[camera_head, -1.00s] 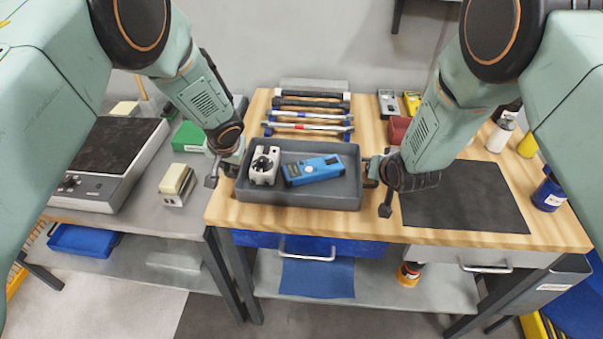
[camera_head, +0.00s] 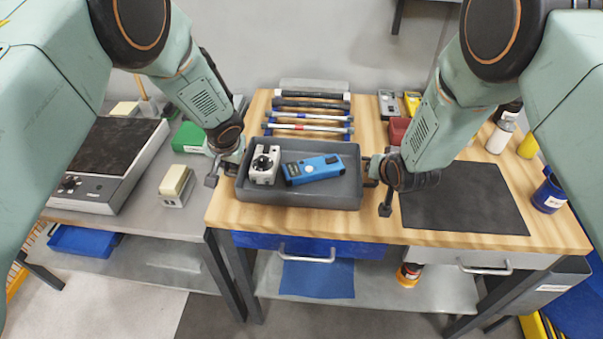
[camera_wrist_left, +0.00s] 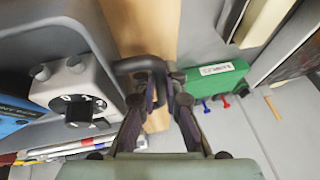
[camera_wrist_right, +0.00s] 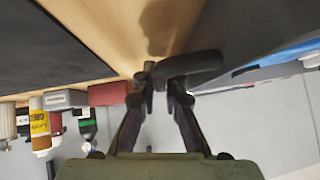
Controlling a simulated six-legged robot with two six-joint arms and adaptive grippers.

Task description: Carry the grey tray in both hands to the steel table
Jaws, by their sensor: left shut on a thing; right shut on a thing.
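The grey tray (camera_head: 300,198) is at the front left of the wooden workbench. It holds a white device with a black dial (camera_head: 264,165) and a blue instrument (camera_head: 313,169). My left gripper (camera_head: 226,172) is shut on the tray's left handle, a dark loop that shows in the left wrist view (camera_wrist_left: 140,64). My right gripper (camera_head: 379,182) is shut on the right handle, which shows in the right wrist view (camera_wrist_right: 190,64). The tray looks level; I cannot tell whether it touches the bench. The steel table (camera_head: 150,217) stands left of the bench.
On the steel table are a dark-topped scale (camera_head: 105,160), a cream block-like item (camera_head: 176,185) and a green box (camera_head: 189,137). Several rods (camera_head: 309,115) lie behind the tray. A black mat (camera_head: 460,198) lies to its right. Bare grey tabletop shows near the table's front edge.

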